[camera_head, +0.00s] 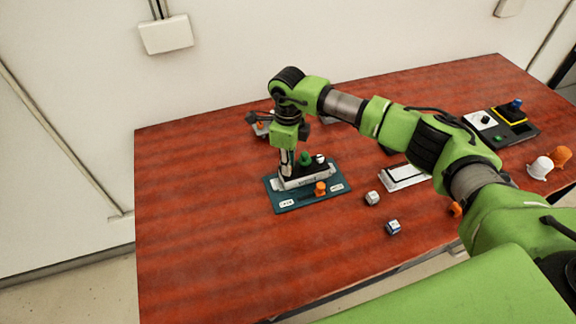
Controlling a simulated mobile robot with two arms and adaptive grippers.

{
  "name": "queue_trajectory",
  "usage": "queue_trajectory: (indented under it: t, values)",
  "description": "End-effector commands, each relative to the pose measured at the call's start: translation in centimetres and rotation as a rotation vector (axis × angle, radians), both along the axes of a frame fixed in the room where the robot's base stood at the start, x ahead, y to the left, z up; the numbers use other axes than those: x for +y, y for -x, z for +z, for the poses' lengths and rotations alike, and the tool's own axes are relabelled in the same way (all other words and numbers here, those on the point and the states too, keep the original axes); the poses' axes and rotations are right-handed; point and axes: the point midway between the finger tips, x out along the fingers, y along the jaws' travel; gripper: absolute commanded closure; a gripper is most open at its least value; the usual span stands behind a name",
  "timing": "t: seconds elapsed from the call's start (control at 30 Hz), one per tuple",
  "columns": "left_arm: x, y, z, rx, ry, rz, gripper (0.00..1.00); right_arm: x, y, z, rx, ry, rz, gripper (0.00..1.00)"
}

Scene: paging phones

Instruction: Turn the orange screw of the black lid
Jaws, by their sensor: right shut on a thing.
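My right arm comes in from the right and its gripper (287,158) points down over the left end of a grey-white device. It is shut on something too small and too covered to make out. The device (305,181) stands on a teal plate (283,201) and carries a green knob (304,158), dark parts and a white knob (320,158). An orange piece (320,188) stands upright at the device's front right. I cannot tell an orange screw or the outline of a black lid under the gripper. My left gripper is not in view.
The red-brown wooden table (200,220) is bare at left and front. Two small dice-like cubes (372,198) lie right of the plate. A white tray (403,178), a black unit (515,128) and white and orange cups (541,167) are further right, partly near my arm.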

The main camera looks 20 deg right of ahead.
Motion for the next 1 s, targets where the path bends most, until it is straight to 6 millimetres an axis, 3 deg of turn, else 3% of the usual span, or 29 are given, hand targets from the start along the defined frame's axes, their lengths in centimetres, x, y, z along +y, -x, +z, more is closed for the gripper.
queue_trajectory:
  t: [0.03,0.5,1.0]
  values:
    - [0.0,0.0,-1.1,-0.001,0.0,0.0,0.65,-0.1,-0.1,-0.5,-0.003,0.001,0.03,1.0]
    - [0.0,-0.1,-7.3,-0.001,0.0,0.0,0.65,0.0,-0.1,-0.6,-0.004,0.001,0.454,1.0]
    - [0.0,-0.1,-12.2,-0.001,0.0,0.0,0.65,0.0,-0.1,-0.4,-0.002,0.001,0.928,1.0]
